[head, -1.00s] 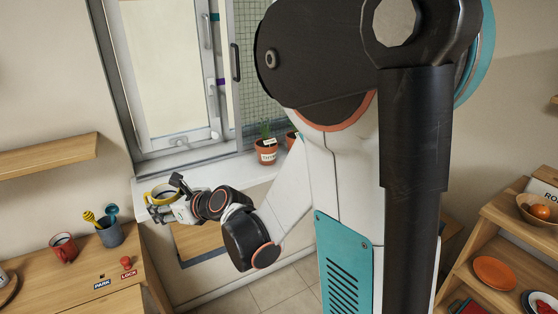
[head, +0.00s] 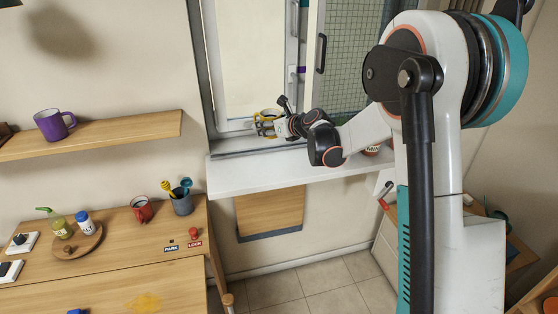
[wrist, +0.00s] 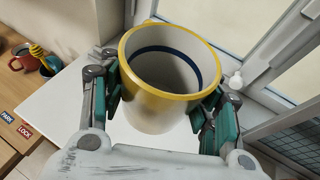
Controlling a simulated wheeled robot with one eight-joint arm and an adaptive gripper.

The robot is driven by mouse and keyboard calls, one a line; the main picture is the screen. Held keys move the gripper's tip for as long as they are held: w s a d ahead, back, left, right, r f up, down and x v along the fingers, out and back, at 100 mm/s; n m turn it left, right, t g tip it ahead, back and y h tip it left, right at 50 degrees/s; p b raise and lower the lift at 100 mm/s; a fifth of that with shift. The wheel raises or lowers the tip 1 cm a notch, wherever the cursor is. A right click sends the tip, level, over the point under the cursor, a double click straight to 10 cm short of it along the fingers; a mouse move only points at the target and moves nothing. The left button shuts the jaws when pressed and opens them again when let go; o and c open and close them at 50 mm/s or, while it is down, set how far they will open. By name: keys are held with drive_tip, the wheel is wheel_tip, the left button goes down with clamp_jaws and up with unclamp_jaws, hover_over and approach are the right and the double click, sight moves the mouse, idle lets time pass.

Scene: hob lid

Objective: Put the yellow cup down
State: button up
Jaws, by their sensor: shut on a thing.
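The yellow cup (wrist: 150,110) fills the middle of the wrist view, with a yellow rim, a pale inside and a dark blue band inside. It looks empty and close to upright. My gripper (wrist: 160,100) is shut on it, with a teal-padded finger on each side. In the head view my gripper (head: 272,126) holds the cup (head: 267,115) at the window, over or near the white sill (head: 270,165). I cannot tell whether the cup's base touches anything.
The window frame (head: 208,60) and its open sash (head: 322,70) stand close around my gripper. A grey pot (head: 182,204) and red mug (head: 142,210) stand on the wooden counter. The sill's left part is clear.

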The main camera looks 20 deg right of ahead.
sight(271, 167)
wheel_tip(271, 167, down, 14)
drive_tip(key=b, duration=0.3)
drive_tip(key=shift+r, duration=0.1)
drive_tip(key=shift+b, duration=0.35)
drive_tip(key=o, duration=1.2)
drive_tip(key=shift+o, duration=0.2)
